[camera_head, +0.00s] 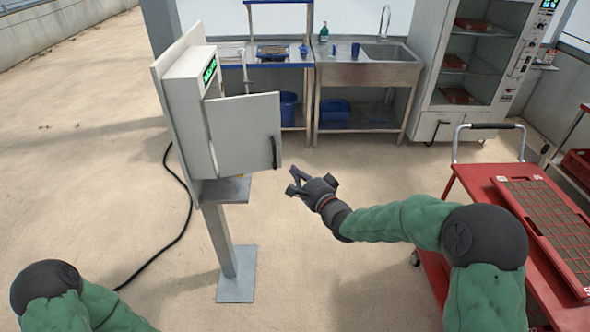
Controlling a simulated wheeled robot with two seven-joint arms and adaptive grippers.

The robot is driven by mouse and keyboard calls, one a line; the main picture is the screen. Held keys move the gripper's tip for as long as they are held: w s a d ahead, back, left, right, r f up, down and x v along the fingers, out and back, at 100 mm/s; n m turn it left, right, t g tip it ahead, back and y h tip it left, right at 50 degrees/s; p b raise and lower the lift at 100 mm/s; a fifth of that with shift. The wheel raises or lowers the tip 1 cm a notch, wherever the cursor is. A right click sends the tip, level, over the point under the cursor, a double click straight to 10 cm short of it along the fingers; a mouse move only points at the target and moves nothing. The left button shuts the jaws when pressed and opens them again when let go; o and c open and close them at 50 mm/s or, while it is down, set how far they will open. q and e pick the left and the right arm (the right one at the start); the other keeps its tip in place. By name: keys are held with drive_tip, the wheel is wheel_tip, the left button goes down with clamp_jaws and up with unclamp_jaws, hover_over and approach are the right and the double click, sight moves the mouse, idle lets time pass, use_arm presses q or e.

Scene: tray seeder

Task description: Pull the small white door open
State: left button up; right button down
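The small white door (242,133) belongs to a white cabinet (187,108) on a post. It stands ajar, swung out from the cabinet's front. Its dark handle (274,152) is near the right edge. My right gripper (294,182) is in front of the door, to the right of and below the handle. Its fingers are spread, with nothing between them, and it looks apart from the handle. Of my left arm only a part shows at the lower left; its gripper is out of the picture.
A black cable (176,239) runs from the cabinet across the floor. A red cart (477,182) with a seed tray (552,222) stands at the right. A steel sink table (366,73) and a glass-fronted cabinet are behind. The floor around the post's base plate (237,275) is mostly clear.

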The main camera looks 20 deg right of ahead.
drive_tip(key=b+x, duration=0.1)
drive_tip(key=x, duration=0.7)
drive_tip(key=shift+w, duration=0.15)
drive_tip(key=s, duration=0.2)
drive_tip(key=s+a+b, duration=0.1)
drive_tip(key=s, duration=0.1)
drive_tip(key=shift+a, duration=0.2)
drive_tip(key=shift+f, duration=0.1)
